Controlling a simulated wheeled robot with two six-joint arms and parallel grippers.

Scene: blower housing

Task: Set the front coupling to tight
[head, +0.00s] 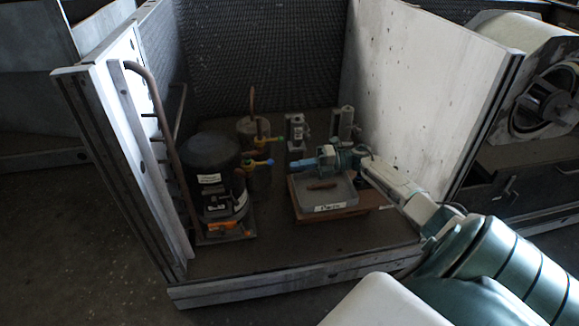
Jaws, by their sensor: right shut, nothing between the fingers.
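Two small pipe fittings with coloured parts stand between the black tank and my right gripper. The nearer one, which I take for the front coupling (259,163), has blue and yellow parts. The farther fitting (266,140) has a yellow-orange part. Their exact settings are too small to tell. My right gripper (303,165) reaches in from the right above the grey tray box. It is shut and empty, pointing left toward the nearer fitting, with a gap between them. My left gripper is not in view.
A black tank (210,170) stands at left inside the housing. Two grey metal fittings (297,130) (345,124) stand behind. Pale walls (420,90) bound the sides; the front floor is clear.

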